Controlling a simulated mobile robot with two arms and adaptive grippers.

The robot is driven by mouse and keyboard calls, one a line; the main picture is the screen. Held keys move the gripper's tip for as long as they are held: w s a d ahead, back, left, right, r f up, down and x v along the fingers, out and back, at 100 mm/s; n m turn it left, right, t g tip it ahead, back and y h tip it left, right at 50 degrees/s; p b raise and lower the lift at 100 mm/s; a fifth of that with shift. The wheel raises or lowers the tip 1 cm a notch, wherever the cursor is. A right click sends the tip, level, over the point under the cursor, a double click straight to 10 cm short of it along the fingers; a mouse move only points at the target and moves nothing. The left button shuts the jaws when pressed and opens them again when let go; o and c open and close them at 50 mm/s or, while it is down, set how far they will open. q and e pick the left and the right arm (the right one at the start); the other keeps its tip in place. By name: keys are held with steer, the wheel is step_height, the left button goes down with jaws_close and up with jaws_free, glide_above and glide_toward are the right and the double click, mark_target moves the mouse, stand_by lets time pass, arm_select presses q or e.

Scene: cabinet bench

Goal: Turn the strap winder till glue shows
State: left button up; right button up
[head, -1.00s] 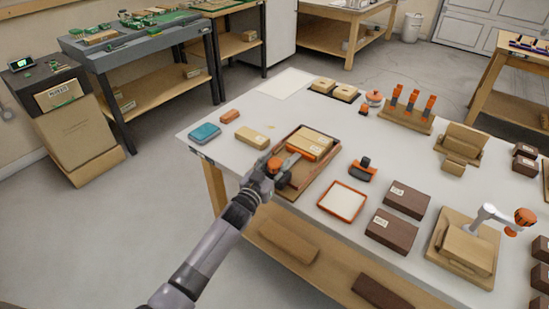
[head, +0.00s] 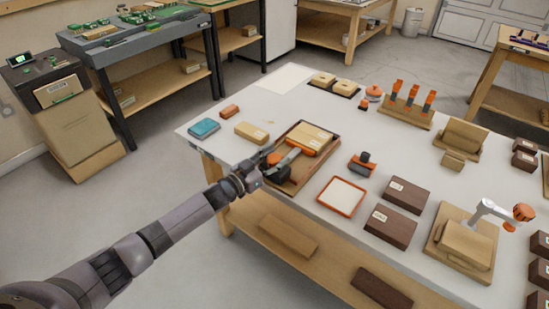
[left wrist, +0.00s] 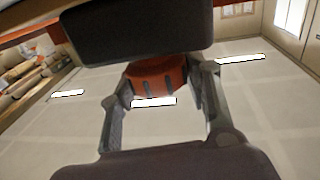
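The strap winder's orange knob (head: 275,158) sits at the near left end of a dark-framed wooden tray (head: 287,186) on the white bench. A pale wooden box (head: 312,134) lies in the tray, with an orange band along its near side. My left gripper (head: 267,166) is at the knob. In the left wrist view its two fingers (left wrist: 162,98) stand on either side of the ribbed orange knob (left wrist: 157,75) and appear to touch it. A dark block (left wrist: 135,28) is above the knob there. I see no glue clearly. My right gripper is not in view.
On the bench, a teal case (head: 204,128) and a wooden block (head: 251,132) lie left of the tray. An orange-rimmed tray (head: 342,196), dark boxes (head: 390,227) and a black-and-orange tool (head: 362,164) lie to its right. Bare bench shows at the near left.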

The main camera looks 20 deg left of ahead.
arm_select(q)
steer(key=o, duration=0.4)
steer(key=shift+f, duration=0.1)
steer(key=shift+c, duration=0.2)
steer(key=shift+s+a, duration=0.15)
steer(key=shift+s, duration=0.05)
steer(key=v, duration=1.1)
steer(key=shift+s, duration=0.25)
stand_by(0.9)
